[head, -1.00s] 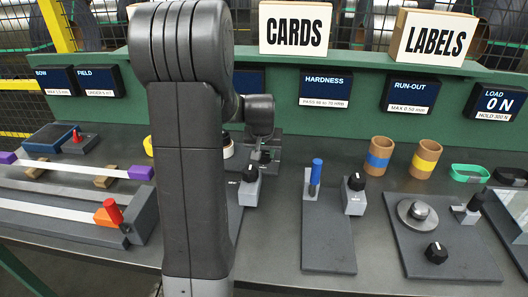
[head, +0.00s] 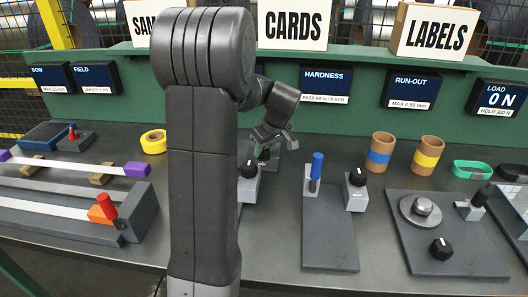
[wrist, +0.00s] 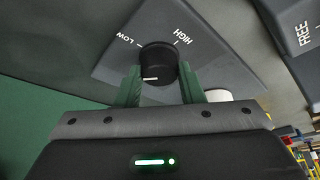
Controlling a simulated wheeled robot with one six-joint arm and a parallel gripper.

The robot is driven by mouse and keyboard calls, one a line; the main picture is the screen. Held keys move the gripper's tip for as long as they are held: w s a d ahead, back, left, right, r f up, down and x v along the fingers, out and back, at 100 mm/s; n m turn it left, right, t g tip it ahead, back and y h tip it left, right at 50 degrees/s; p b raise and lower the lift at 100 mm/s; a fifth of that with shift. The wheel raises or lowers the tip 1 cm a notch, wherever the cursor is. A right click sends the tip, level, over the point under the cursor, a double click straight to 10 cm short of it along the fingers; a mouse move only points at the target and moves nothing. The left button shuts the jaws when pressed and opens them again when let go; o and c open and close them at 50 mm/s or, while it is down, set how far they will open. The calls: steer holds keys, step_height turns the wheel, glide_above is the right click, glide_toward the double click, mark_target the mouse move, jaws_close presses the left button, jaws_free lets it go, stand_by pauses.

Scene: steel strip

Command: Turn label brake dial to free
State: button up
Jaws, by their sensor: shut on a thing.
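My gripper (wrist: 160,74) is shut on a black round dial (wrist: 158,60) on a sloped grey housing marked LOW and HIGH. One finger is on each side of the dial. In the head view my gripper (head: 268,138) is behind my arm's column, by the back of the bench. A black knob on a grey block (head: 248,170) stands nearer the front; its lettering is unreadable.
To the right stand a blue-handled lever (head: 316,168) and another black knob (head: 356,177) on a grey block. A yellow tape roll (head: 153,142) lies left of my arm. The green back board (head: 350,90) with displays rises behind the gripper.

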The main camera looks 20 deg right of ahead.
steer(key=n, duration=0.2)
steer(key=n+y, duration=0.1)
steer(key=n, duration=0.1)
steer(key=shift+w+d+n+g+y+b, duration=0.1)
steer(key=shift+d+n+g+y+b, duration=0.05)
steer(key=shift+n+g+y+b, duration=0.2)
steer(key=n+g, duration=0.1)
steer(key=n, duration=0.3)
steer(key=shift+y, duration=0.35)
steer(key=shift+g, duration=0.25)
steer(key=o, duration=1)
steer(key=v, duration=1.3)
steer(key=shift+d+r+p, duration=0.3)
steer(key=shift+r+p, duration=0.05)
steer(key=shift+p, duration=0.1)
